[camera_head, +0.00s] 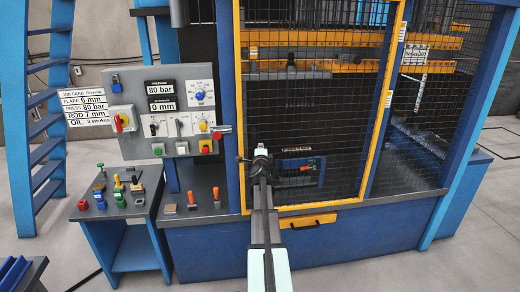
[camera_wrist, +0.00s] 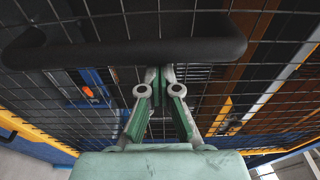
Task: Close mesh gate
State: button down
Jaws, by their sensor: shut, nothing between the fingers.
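The mesh gate (camera_head: 239,90) has a yellow frame and black wire mesh. It stands upright in the front opening of the blue machine, with its left edge close beside a blue post. I cannot tell whether it sits fully flush. My gripper (camera_head: 260,153) is at the lower left of the gate, in front of the mesh, and largely hides the handle there. In the wrist view, the dark handle bar (camera_wrist: 120,52) crosses the top, and my gripper (camera_wrist: 160,76) is shut and empty just below it. Whether the fingertips touch the handle or mesh is unclear.
A grey control panel (camera_head: 140,118) with gauges and buttons is left of the gate. A small table (camera_head: 112,208) with coloured parts stands below it. A blue ladder (camera_head: 18,130) is at far left. The floor at right is clear.

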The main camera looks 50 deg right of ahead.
jog(key=s+a+b, duration=0.3)
jog(key=s+a, duration=0.2)
jog(key=s, duration=0.3)
jog(key=w+a+f+n+g+y, duration=0.1)
jog(key=w+a+f+n+y, duration=0.1)
jog(key=a+f+n+y, duration=0.65)
jog(key=w+a+f+n+g+y, duration=0.1)
jog(key=a+f+n, duration=0.35)
jog(key=f, duration=0.85)
jog(key=s+a+f+n+g+y, duration=0.3)
jog(key=a+f, duration=0.8)
jog(key=a, duration=0.3)
jog(key=s+a+f+n+g+y, duration=0.3)
jog(key=s+a+f, duration=0.1)
jog(key=a+f, duration=0.8)
jog(key=s+a+f+n+g, duration=0.3)
jog(key=s+a+f, duration=0.1)
jog(key=s+a, duration=0.4)
jog(key=s+a+f+n+g+h, duration=0.1)
jog(key=s+a+f+n+g, duration=0.2)
jog(key=s+a, duration=0.6)
jog(key=s+a+f+n+g+b, duration=0.1)
jog(key=s+a+f+n+g, duration=0.2)
jog(key=s+a+f, duration=0.3)
jog(key=s+a, duration=0.3)
jog(key=s, duration=0.2)
jog(key=shift+f+g, duration=0.25)
jog(key=shift+g, duration=0.15)
